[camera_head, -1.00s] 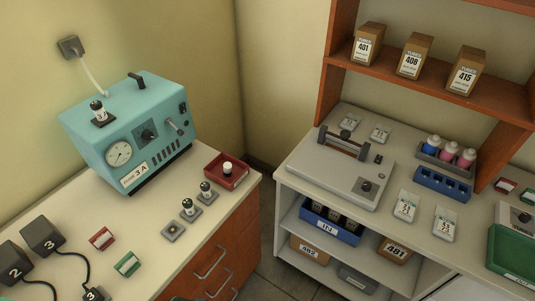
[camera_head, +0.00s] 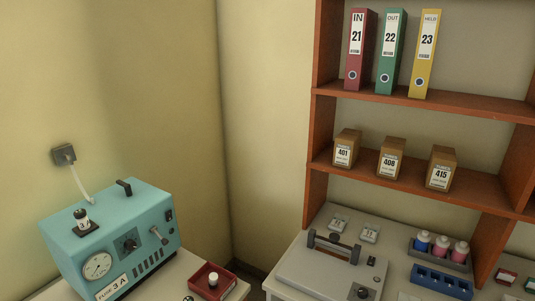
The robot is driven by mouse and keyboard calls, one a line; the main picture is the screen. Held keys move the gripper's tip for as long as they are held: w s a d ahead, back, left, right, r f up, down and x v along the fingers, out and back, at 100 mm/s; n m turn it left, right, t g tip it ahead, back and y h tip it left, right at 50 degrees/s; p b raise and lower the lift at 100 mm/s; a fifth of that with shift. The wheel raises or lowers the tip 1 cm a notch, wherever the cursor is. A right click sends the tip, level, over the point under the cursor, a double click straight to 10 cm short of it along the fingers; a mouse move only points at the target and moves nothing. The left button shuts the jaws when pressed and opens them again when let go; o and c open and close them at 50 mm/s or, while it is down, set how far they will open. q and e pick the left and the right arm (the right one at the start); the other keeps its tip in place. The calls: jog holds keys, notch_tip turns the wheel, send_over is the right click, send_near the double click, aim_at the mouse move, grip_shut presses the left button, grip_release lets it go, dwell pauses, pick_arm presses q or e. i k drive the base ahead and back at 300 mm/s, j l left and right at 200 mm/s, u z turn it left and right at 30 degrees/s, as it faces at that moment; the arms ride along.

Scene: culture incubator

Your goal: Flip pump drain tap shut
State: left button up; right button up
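The teal pump (camera_head: 112,243), labelled 3 A, stands on the left bench against the wall. Its front has a round gauge (camera_head: 97,266), a black knob (camera_head: 129,244) and a small metal lever (camera_head: 158,235) at the right, which looks like the drain tap. The lever slants from upper left to lower right; I cannot tell whether that is open or shut. A black and white fitting (camera_head: 82,221) labelled 3 and a black handle (camera_head: 124,187) are on its top. Neither of my grippers is in view.
A red tray (camera_head: 232,286) with a white-topped piece stands right of the pump. A wall plug (camera_head: 64,154) has a cable to the pump. A grey lidded unit (camera_head: 315,277) and a blue rack (camera_head: 441,281) are on the right bench, below shelves with boxes (camera_head: 391,158) and binders (camera_head: 389,52).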

aim_at(128, 191)
jog(key=u, duration=3.05)
jog(key=k+l, duration=0.2)
jog(key=l, duration=0.15)
jog(key=k+l, duration=0.15)
jog(key=l, duration=0.15)
jog(key=k+l, duration=0.2)
jog(key=l, duration=0.15)
jog(key=k+l, duration=0.15)
jog(key=l, duration=0.2)
